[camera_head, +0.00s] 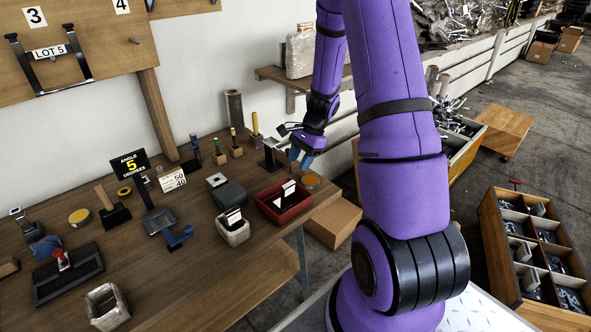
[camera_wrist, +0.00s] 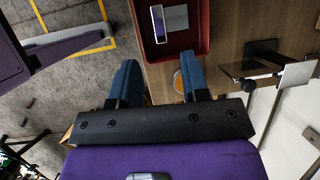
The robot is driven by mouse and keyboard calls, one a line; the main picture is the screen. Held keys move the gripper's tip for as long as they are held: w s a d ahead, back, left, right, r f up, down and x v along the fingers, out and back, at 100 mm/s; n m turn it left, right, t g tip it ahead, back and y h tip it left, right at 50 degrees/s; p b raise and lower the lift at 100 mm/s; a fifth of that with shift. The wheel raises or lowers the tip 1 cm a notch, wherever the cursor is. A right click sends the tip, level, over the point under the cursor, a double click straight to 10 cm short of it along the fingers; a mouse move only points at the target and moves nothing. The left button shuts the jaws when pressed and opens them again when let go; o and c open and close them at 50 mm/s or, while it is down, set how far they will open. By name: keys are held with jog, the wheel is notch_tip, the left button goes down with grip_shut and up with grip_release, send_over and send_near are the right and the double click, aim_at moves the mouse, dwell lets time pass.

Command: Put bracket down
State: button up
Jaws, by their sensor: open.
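My gripper (camera_head: 303,160) is over the right end of the wooden table, near a red tray (camera_head: 262,207). Its blue fingers stand apart with nothing held between them in the wrist view (camera_wrist: 158,68). Part of an orange-yellow round thing (camera_wrist: 178,82) shows near the right finger; it appears on the table (camera_head: 312,181) in the head view. The red tray (camera_wrist: 204,40) holds flat pale pieces (camera_wrist: 159,24). I cannot tell for sure which thing is the bracket. A pale metal plate (camera_wrist: 296,74) and dark stand stand on the table right of the fingers.
Another tray (camera_head: 234,236), a dark box (camera_head: 230,194), a blue angled piece (camera_head: 177,238) and small posts crowd the table. A cardboard box (camera_head: 334,222) sits on the floor beyond its edge. A divided crate (camera_head: 487,222) stands at right.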

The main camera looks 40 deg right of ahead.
jog(key=s+a+r+n+h, duration=0.1)
jog(key=s+a+r+n, duration=0.2)
jog(key=r, duration=0.4)
jog(key=a+r+n+t, duration=0.1)
jog(key=a+r+n, duration=0.1)
jog(key=a+r, duration=0.3)
jog(key=s+a+r+n+h, duration=0.1)
jog(key=s+a+r+n, duration=0.15)
jog(key=r, duration=0.55)
jog(key=s+a+r+n+t+h, duration=0.1)
jog(key=s+a+r+n, duration=0.3)
jog(key=s, duration=0.4)
jog(key=s+a+r+n+t+h, duration=0.1)
jog(key=s+a+r+n+t, duration=0.1)
jog(key=s+r+n, duration=0.4)
jog(key=shift+s+a+r, duration=0.9)
jog(key=shift+s, duration=0.75)
